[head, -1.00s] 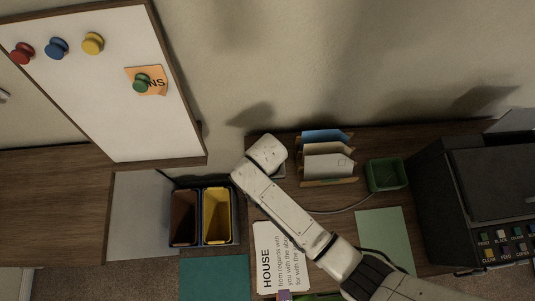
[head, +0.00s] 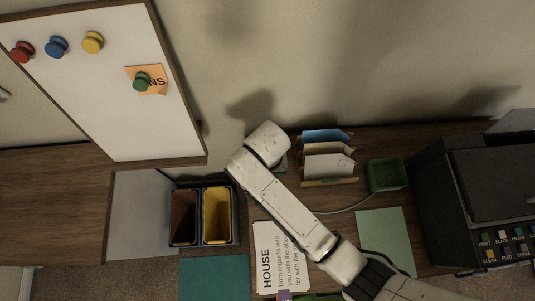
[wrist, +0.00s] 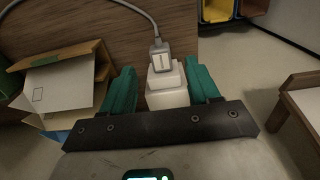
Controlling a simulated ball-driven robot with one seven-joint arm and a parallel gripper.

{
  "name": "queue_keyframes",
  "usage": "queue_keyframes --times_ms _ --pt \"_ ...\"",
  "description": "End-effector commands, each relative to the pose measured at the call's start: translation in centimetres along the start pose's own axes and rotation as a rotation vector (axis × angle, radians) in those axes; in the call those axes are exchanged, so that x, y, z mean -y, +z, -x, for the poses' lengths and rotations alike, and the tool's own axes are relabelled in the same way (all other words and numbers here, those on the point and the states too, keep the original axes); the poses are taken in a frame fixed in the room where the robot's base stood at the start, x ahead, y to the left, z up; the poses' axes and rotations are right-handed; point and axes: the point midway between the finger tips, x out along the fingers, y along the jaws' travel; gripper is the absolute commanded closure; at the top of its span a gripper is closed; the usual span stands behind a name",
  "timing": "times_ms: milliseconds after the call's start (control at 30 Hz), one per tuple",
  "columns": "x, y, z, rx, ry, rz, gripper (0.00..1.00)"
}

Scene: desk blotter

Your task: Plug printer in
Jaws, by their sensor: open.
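The black printer (head: 485,190) with a row of labelled buttons stands at the right of the desk in the head view. A grey plug (wrist: 160,58) with a grey cable (wrist: 142,12) shows in the wrist view. It is in line with a stepped white block (wrist: 167,86); I cannot tell whether they are joined. My gripper (wrist: 161,74) is open, its teal fingers on either side of the white block, with the plug at or just beyond the fingertips. In the head view my arm hides the gripper and the plug; a stretch of cable (head: 338,211) shows beside it.
A letter holder with envelopes (head: 327,160) stands close by my arm, with a green tray (head: 387,175) to its right. Brown (head: 184,218) and yellow (head: 217,216) bins sit to the left. A HOUSE sheet (head: 279,257) and green mat (head: 385,238) lie in front.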

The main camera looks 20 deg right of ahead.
Motion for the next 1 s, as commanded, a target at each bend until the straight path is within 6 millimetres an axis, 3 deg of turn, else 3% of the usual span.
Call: queue_keyframes --times_ms 100,300,1000 --pt "0.0 0.0 2.1 -0.003 -0.002 0.000 0.39" --pt "0.0 0.0 4.2 0.000 0.000 0.000 0.39" --pt "-0.6 0.1 4.4 0.001 -0.001 0.000 0.39"
